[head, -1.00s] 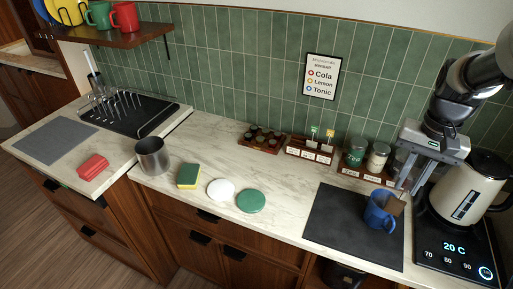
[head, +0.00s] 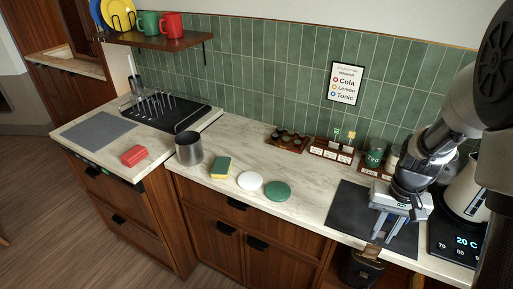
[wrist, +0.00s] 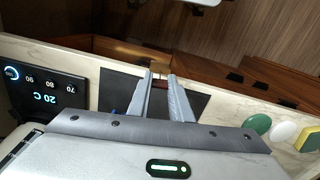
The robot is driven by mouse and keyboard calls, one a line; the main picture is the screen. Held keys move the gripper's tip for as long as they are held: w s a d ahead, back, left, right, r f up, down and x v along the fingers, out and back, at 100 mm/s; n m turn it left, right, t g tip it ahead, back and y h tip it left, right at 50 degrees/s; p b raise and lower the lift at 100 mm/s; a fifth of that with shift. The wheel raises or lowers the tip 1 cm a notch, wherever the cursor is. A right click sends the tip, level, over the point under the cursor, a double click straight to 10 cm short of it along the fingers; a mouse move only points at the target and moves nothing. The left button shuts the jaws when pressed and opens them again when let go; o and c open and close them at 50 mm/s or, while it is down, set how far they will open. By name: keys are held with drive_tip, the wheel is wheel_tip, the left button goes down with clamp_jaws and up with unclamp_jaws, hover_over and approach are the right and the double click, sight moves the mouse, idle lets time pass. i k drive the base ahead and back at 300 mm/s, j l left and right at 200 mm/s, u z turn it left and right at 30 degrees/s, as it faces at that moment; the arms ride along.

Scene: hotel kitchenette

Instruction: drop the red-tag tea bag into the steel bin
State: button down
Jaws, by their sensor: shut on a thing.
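My gripper (head: 383,239) is over the front part of the dark mat at the right of the counter. It is shut on the red-tag tea bag (head: 372,251), whose brown pouch shows just below the fingers, by the counter's front edge. In the wrist view, a small reddish piece lies between the fingertips (wrist: 161,76); the tag is too small to make out clearly. The steel bin (head: 189,149), a grey open cylinder, stands upright on the counter, well to the left of my gripper.
A sponge (head: 220,168), a white disc (head: 249,181) and a green disc (head: 278,191) lie between the bin and the dark mat (head: 345,208). A kettle (head: 464,194) stands at the right. A blue sliver (wrist: 113,112) shows beside the fingers in the wrist view.

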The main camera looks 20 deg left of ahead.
sight(196, 156)
drive_tip(key=j+u, duration=0.1)
drive_tip(key=u, duration=0.75)
drive_tip(key=j+u, duration=0.15)
drive_tip(key=u, duration=0.25)
drive_tip(key=i+j, duration=0.35)
drive_tip(key=j, duration=0.25)
drive_tip(key=i+j+z, duration=0.2)
drive_tip(key=j+z, duration=0.15)
drive_tip(key=j, duration=0.3)
drive_tip(key=i+j+z, duration=0.2)
drive_tip(key=j, duration=0.15)
drive_tip(key=k+l, duration=0.05)
drive_tip(key=k, duration=0.05)
